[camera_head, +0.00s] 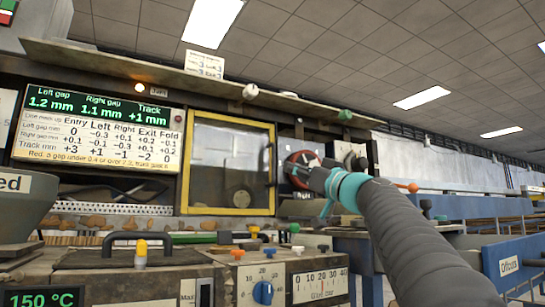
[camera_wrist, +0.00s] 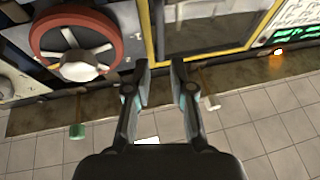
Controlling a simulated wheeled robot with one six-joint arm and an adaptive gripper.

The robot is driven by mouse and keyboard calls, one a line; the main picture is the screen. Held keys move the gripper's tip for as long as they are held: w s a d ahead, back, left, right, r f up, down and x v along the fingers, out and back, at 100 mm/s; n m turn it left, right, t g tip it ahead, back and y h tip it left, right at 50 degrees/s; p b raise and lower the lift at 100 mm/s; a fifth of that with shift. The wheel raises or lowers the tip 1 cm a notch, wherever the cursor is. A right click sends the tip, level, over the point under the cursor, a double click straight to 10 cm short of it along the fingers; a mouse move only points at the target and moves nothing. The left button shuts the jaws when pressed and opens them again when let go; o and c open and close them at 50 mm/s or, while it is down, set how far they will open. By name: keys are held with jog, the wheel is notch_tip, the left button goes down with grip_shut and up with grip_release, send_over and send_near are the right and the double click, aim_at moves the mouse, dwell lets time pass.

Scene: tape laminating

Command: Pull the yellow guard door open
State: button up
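The yellow guard door (camera_head: 231,212) is a yellow-framed clear panel, and it looks closed against the machine front. A dark upright handle (camera_head: 270,165) shows at its right edge. In the wrist view, which is upside down, the door's yellow frame (camera_wrist: 205,57) runs just beyond the fingertips. My gripper (camera_head: 303,167) is to the right of the door, in front of a red handwheel. In the wrist view my gripper (camera_wrist: 160,67) is open, with a clear gap between the fingers and nothing held. I cannot tell how far the fingertips are from the handle.
The red handwheel (camera_wrist: 75,48) is close beside the fingers. A long shelf (camera_head: 200,64) with hanging knobs runs above the door. A control bench with a blue knob (camera_head: 263,292) and levers stands below. A display board (camera_head: 97,130) is left of the door.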

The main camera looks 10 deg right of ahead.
aim_at(274, 178)
jog(key=p+x, duration=0.4)
jog(key=x, duration=0.5)
jog(key=shift+w+a+p, duration=0.1)
jog(key=shift+w+p, duration=0.05)
jog(key=shift+p, duration=0.15)
grip_shut()
